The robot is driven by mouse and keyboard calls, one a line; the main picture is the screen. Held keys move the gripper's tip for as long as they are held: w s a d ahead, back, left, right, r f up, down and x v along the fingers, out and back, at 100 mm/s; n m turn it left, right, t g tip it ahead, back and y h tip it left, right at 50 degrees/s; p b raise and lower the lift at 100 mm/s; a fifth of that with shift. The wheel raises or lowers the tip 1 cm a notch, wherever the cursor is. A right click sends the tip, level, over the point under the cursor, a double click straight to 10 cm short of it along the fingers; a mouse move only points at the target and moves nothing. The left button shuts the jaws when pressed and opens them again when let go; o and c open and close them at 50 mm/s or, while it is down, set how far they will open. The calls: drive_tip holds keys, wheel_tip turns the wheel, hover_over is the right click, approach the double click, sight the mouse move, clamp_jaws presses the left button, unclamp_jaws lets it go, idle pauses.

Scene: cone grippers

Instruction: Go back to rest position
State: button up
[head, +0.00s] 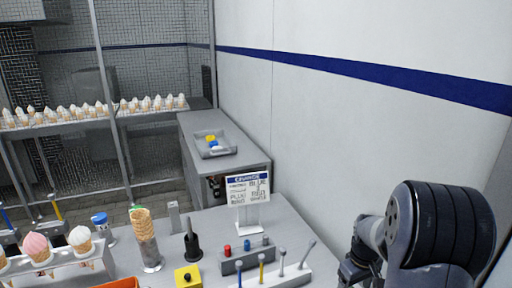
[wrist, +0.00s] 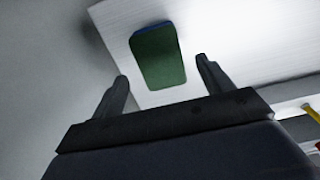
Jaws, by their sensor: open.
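My gripper shows in the wrist view (wrist: 163,80) with its two dark fingers spread wide apart. Nothing sits between them. Beyond the fingertips, a dark green rounded pad (wrist: 159,58) with a blue edge lies against a white surface. My arm rises at the lower right of the head view, beside the white wall and over the right end of the grey counter (head: 330,262). The gripper's fingers cannot be made out in the head view.
On the counter stand a sign (head: 247,188), a yellow box (head: 188,277), a cone stack (head: 141,224), a grey block with small coloured pegs (head: 246,256) and ice cream cones (head: 37,246) at left. A side counter holds a grey tray (head: 213,150). The white wall (head: 380,130) bounds the right.

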wheel_tip(320, 180, down, 6)
drive_tip(key=shift+r, duration=2.45)
